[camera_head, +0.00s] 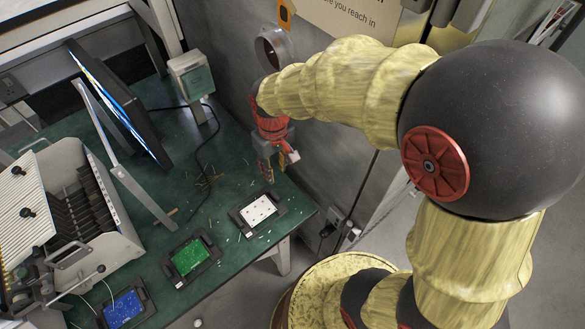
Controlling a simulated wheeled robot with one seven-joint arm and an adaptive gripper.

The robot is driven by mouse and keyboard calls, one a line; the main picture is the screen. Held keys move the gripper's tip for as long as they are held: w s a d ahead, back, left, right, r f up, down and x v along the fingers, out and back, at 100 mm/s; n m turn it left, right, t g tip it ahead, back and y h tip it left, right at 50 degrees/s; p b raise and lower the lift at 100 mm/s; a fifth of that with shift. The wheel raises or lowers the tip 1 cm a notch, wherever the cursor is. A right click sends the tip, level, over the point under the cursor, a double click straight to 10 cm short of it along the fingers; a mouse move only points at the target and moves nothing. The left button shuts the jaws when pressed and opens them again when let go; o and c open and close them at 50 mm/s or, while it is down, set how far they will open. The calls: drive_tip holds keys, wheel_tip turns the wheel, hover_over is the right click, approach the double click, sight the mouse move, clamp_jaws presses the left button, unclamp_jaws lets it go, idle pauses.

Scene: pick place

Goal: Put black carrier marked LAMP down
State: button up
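Three black carriers lie on the green bench top: one with a white board (238,220), one with a green board (170,270), and one with a blue board (146,292) that is partly cut off by the bottom edge. No LAMP marking is legible on any of them, so I cannot tell which one it is. My gripper (270,165), below a red wrist, hangs above the bench near its right side, behind the white-board carrier and apart from it. No carrier shows in its fingers. They are small here, and their opening is unclear.
A tilted monitor (118,100) on a metal stand and a light ribbed machine (115,215) with dark slots fill the left. A grey-green box (192,78) with a cable stands at the back. Pale scraps litter the green bench (225,165). A grey wall is close on the right.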

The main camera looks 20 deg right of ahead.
drive_tip(key=s+d+r+m+t, duration=0.1)
drive_tip(key=s+d+r+t, duration=0.1)
drive_tip(key=s+r, duration=0.5)
drive_tip(key=s+d+r+m+t, duration=0.2)
drive_tip(key=s+r+t, duration=0.1)
drive_tip(key=s+r, duration=0.4)
wheel_tip(320, 180, up, 4)
drive_tip(key=shift+d+f, duration=0.15)
drive_tip(key=shift+d, duration=0.15)
drive_tip(key=shift+w+a, duration=0.1)
drive_tip(key=shift+a, duration=0.05)
